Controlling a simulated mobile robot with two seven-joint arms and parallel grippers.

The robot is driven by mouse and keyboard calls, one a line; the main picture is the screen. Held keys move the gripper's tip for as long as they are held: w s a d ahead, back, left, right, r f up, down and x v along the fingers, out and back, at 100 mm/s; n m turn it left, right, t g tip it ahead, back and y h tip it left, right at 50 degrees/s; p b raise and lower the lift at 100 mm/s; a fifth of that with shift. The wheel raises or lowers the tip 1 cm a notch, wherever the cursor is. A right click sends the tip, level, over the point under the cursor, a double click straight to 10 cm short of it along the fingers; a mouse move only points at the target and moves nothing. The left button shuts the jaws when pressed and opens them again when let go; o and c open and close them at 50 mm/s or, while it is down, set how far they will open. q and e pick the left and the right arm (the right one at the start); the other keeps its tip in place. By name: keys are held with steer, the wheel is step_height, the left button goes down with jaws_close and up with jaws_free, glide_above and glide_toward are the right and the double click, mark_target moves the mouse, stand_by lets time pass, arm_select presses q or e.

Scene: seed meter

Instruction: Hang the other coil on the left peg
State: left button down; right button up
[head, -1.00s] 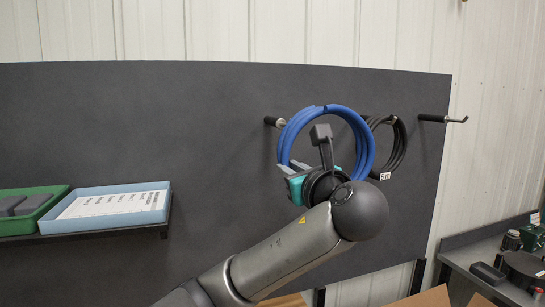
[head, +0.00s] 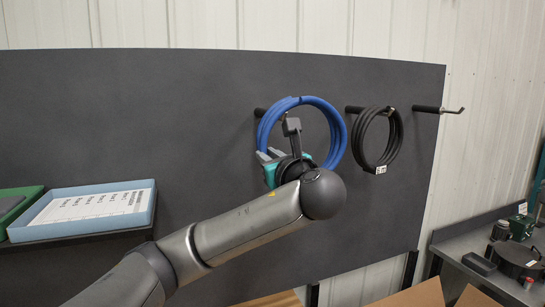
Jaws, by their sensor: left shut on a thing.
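The blue coil (head: 338,128) is upright in front of the dark board. My left gripper (head: 268,157) is shut on its lower left side. The left peg (head: 259,112) shows at the coil's upper left edge, its far part covered by the coil. A small light spot inside the ring may be the peg's tip; I cannot tell whether the coil rests on the peg. The black coil (head: 397,139), with a white tag, hangs on the middle peg (head: 354,109). My right gripper is not in view.
The right peg (head: 428,109) is empty, with an upturned tip. A blue tray (head: 150,208) with a printed sheet and a green tray (head: 12,192) sit on a shelf at left. A bench (head: 450,250) with dark parts stands at right. Cardboard flaps (head: 415,295) show below.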

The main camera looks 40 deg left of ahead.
arm_select(q)
steer(key=x, duration=0.2)
steer(key=shift+w+a+f, duration=0.1)
steer(key=shift+a, duration=0.15)
steer(key=shift+w+a+b, duration=0.15)
steer(key=shift+a+b, duration=0.2)
steer(key=w+a+f+b, duration=0.2)
steer(key=w+a, duration=0.1)
steer(key=a, duration=0.3)
steer(key=shift+w+a+f, duration=0.2)
steer(key=shift+f, duration=0.15)
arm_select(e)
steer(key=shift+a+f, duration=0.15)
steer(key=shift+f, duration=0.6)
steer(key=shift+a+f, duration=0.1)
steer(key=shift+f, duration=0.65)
arm_select(q)
steer(key=c, duration=0.8)
jaws_free()
steer(key=shift+f, duration=0.1)
steer(key=shift+o, duration=0.2)
steer(key=shift+d, duration=0.1)
